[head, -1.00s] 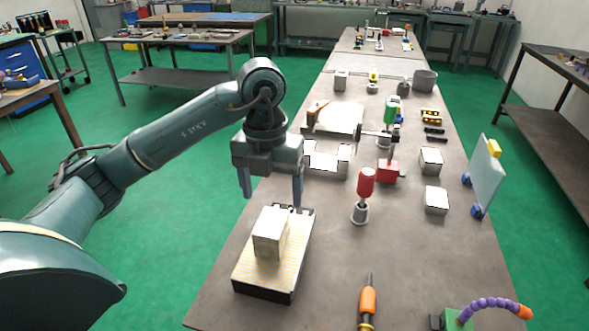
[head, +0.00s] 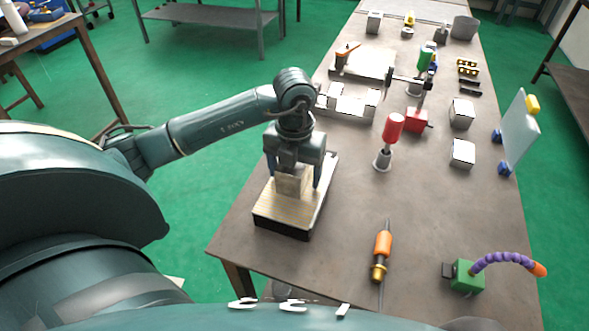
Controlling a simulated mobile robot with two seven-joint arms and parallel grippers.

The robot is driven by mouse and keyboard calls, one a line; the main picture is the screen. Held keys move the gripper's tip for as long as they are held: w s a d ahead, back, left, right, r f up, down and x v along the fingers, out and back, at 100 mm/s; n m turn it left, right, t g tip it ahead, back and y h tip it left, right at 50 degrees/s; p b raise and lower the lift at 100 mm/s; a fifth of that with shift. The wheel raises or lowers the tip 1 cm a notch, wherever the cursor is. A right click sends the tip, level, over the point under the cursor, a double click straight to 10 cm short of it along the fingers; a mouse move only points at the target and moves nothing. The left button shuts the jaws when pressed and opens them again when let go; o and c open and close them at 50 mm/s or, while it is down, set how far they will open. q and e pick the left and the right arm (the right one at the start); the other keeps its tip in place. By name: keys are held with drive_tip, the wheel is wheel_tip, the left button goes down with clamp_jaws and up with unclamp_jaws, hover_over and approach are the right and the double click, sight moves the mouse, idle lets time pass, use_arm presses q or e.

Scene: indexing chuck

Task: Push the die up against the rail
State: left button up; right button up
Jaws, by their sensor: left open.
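The die, a pale tan block (head: 289,184), stands on the striped top of the chuck plate (head: 278,212), near the table's left edge. My left gripper (head: 295,178) is over the die, pointing down and open, with one finger on its left and one on its right. I cannot tell whether the fingers touch the die. The rail seems to be the dark strip at the plate's far end; it is mostly hidden behind my gripper. The gap between die and rail is hidden. My right gripper is not in view.
A red-handled tool (head: 389,140) stands upright to the right. An orange-handled screwdriver (head: 382,246) and a green block with a purple hose (head: 465,277) lie nearer. Metal blocks (head: 347,103) sit behind the plate.

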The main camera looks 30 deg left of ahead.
use_arm(q)
drive_tip(key=shift+f, duration=0.15)
clamp_jaws()
idle(0.9)
